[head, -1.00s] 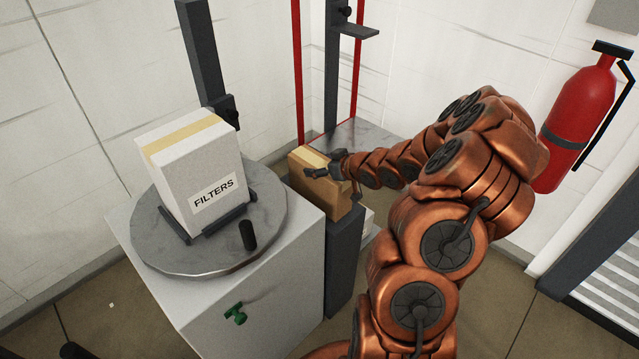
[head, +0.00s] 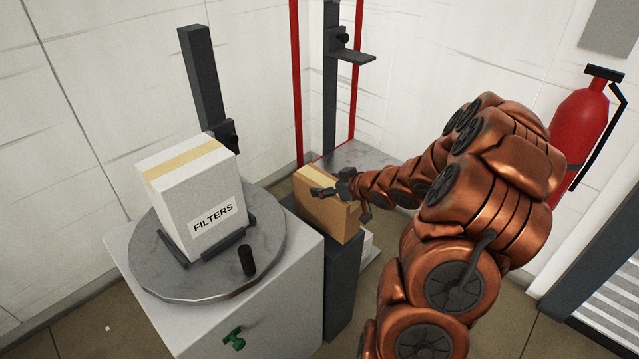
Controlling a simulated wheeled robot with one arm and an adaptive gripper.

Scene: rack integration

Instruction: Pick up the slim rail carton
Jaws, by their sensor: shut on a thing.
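A slim brown carton (head: 318,211) with a pale tape strip along its top stands upright at the head of a dark post, right of the turntable. My gripper (head: 343,198) reaches in from the right and is shut on the carton near its top, with one dark finger across the near upper face. Part of the carton's right side is hidden by my gripper. I cannot tell whether the carton's base touches the post.
A white FILTERS carton (head: 193,200) stands on a round grey turntable (head: 165,280) on a white cabinet (head: 270,322). A dark post (head: 344,285) stands right of the cabinet. Behind are red uprights (head: 296,80) and a grey platform (head: 358,154). A fire extinguisher (head: 580,125) hangs at right.

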